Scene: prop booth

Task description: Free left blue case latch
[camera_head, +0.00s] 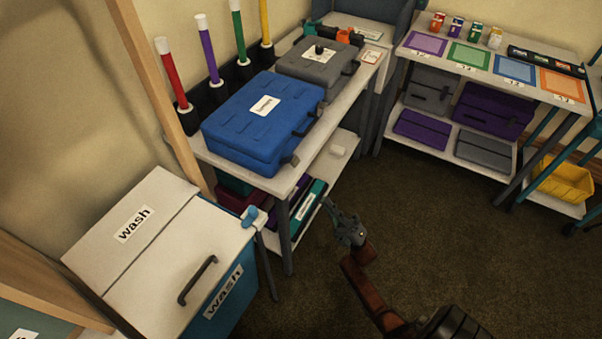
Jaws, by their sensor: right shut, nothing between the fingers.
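The blue case (243,137) lies closed on the white table (215,158), with a white label on its lid. Its front side faces right, toward the aisle. A dark latch (290,160) shows at the near end of that side, and another dark latch (322,105) at the far end. A dark handle (305,126) sits between them. I cannot tell whether either latch is fastened. My right gripper (332,208) is shut and empty, in front of the table and lower in the picture than the case, apart from it. My left gripper is not in view.
A grey case (312,68) stands behind the blue one. Coloured tubes (208,50) stand along the wall. A wash bin (165,265) is at the near left. Shelves with cases (492,110) and a yellow bin (562,182) are at right. The dark floor (430,210) is open.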

